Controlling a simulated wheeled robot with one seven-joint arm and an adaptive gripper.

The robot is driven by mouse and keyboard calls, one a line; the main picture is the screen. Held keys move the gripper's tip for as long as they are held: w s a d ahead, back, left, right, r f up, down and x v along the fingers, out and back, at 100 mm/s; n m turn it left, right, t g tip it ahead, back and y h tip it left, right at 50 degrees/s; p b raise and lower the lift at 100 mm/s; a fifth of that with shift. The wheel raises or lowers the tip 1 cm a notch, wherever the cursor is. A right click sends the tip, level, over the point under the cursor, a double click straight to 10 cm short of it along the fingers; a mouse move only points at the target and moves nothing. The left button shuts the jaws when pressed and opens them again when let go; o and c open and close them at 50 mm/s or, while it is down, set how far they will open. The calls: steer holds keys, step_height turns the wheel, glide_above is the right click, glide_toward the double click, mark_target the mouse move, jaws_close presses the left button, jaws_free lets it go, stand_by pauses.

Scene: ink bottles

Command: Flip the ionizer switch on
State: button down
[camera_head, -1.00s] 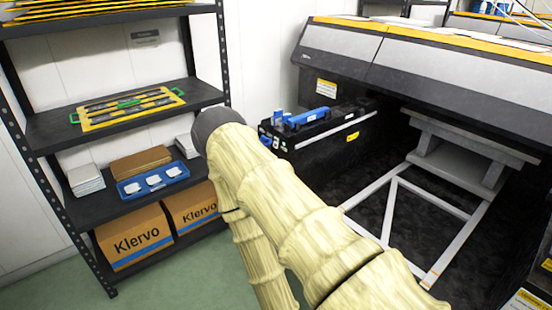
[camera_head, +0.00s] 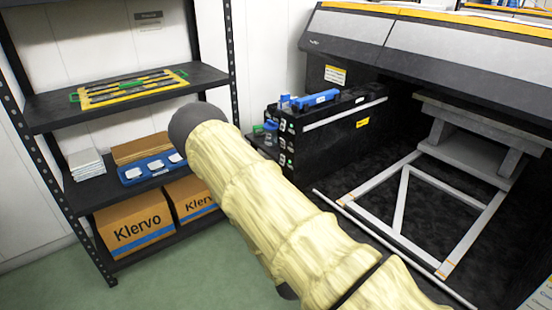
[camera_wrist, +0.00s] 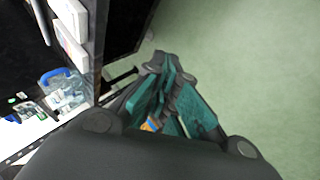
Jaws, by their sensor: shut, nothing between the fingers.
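I cannot make out the ionizer switch for certain in either view. A black machine unit (camera_head: 328,138) in the head view has small lit green marks on its left end face, too small to read. My gripper (camera_wrist: 163,66) shows in the wrist view with its dark, teal-padded fingers together and nothing between them. It points over green floor, to the right of a dark structure with pale blocks. In the head view my arm hides the gripper.
A blue-capped clear bottle (camera_wrist: 62,85) is left of my gripper. A black shelf rack (camera_head: 150,100) holds a yellow frame (camera_head: 130,88), a blue tray (camera_head: 130,174) and Klervo boxes (camera_head: 133,225). The large printer (camera_head: 430,60) stands at right. Floor below the rack is clear.

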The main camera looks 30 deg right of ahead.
mark_target(283, 143)
steer(key=w+d+r+n+t+h+b, duration=0.1)
steer(key=w+d+r+n+t+b, duration=0.15)
steer(key=w, duration=0.45)
steer(key=w+d+r+n+t+h+b, duration=0.1)
steer(key=w+d+r+h+b, duration=0.2)
steer(key=w, duration=0.5)
steer(key=w+d+r+n+t+b, duration=0.1)
steer(key=w+d+r+t+b, duration=0.1)
steer(key=w+d, duration=0.35)
steer(key=w+a+r+n+t+h+b, duration=0.2)
steer(key=w+r+n+t+h+b, duration=0.1)
steer(key=w+r, duration=1)
steer(key=shift+w+a+r+n+t+b, duration=0.15)
steer(key=shift+w+r+n+t+b, duration=0.3)
steer(key=shift+t+b, duration=0.4)
steer(key=shift+s, duration=0.15)
steer(key=s+d+r+b+x, duration=0.1)
steer(key=s+d+x, duration=0.1)
steer(key=x, duration=1)
steer(key=shift+w+d, duration=0.35)
